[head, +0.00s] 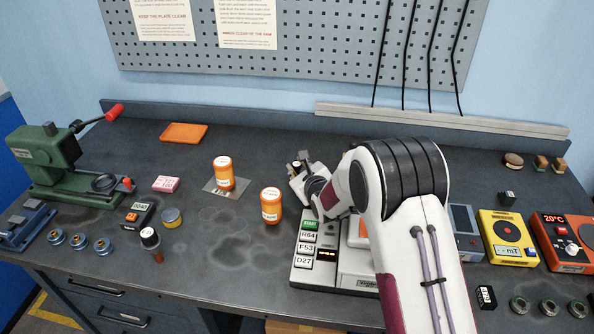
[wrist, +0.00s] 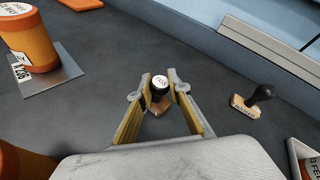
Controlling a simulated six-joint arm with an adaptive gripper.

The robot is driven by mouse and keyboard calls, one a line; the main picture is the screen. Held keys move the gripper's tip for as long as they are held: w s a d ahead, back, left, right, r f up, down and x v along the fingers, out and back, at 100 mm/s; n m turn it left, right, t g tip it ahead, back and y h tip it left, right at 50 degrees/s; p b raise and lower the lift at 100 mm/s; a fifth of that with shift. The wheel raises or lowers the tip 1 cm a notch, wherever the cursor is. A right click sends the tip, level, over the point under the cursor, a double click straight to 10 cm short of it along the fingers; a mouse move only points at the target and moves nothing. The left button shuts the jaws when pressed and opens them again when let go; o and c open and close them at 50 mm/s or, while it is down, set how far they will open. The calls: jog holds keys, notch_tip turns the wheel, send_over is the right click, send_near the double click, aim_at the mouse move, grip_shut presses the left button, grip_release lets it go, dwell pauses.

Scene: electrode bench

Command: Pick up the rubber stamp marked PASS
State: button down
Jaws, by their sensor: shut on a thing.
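The rubber stamp marked PASS (wrist: 160,82) has a white round label on top, a dark handle and a pale wooden base. In the wrist view it sits between the fingertips of my gripper (wrist: 159,92), which is shut on its handle. I cannot tell whether its base touches the bench. A second stamp (wrist: 262,94) with a black handle and a wooden base is to the right, apart from my gripper.
An orange jar (wrist: 28,42) stands on a grey plate (wrist: 68,78) left of my gripper. Another orange jar (head: 271,205) stands closer. A keyed machine (head: 306,245) is in front, partly behind my arm. A pale rail (head: 445,118) runs along the back. Bare bench lies behind the jars.

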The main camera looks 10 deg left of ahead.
aim_at(297, 164)
jog(key=shift+s, duration=0.1)
jog(key=shift+r, duration=4.95)
